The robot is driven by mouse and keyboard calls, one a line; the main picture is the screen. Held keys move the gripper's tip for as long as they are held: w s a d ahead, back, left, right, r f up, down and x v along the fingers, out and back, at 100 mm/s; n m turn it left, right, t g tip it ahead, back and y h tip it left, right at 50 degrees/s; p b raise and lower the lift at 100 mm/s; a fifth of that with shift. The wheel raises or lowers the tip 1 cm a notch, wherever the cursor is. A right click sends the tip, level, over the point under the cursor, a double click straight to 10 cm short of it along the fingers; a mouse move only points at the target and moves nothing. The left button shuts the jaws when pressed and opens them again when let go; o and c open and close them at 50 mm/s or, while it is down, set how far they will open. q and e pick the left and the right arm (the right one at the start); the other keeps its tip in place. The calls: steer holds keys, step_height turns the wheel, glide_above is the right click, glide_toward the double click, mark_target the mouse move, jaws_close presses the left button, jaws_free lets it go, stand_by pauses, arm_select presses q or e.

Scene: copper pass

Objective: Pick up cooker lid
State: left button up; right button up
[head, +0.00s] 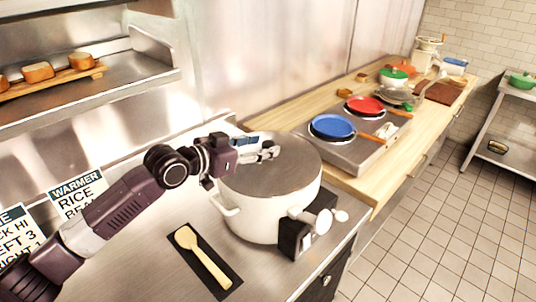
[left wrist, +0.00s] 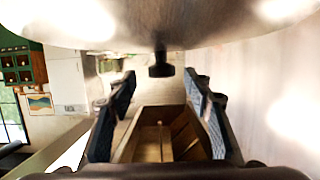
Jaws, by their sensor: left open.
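The cooker (head: 262,218) is a large white pot with a black control box, standing on the metal counter. Its grey metal cooker lid (head: 290,176) lies on top. In the left wrist view the lid (left wrist: 215,28) fills the top of the picture, and its small dark knob (left wrist: 161,68) shows just ahead, between the fingertips. My left gripper (head: 270,152) is over the lid, its fingers spread and empty. In the left wrist view, the left gripper (left wrist: 160,80) has a finger on each side of the knob. In the head view the knob is hidden by the gripper. My right gripper is not in view.
A wooden spoon (head: 203,258) on a dark mat lies left of the cooker. A double hob (head: 350,152) with a blue pan (head: 332,126) and a red pan (head: 365,105) stands behind right. A metal shelf (head: 130,85) with bread hangs upper left.

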mark_target(269, 142)
arm_select(q)
steer(key=shift+p+x, duration=0.4)
steer(key=shift+x, duration=0.7)
steer(key=shift+w+d+f, duration=0.1)
steer(key=shift+w+d, duration=0.1)
steer(key=shift+w, duration=0.2)
steer(key=shift+w+d+f, duration=0.1)
steer(key=shift+d, duration=0.1)
steer(key=shift+a, duration=0.1)
steer(key=c, duration=0.5)
jaws_close()
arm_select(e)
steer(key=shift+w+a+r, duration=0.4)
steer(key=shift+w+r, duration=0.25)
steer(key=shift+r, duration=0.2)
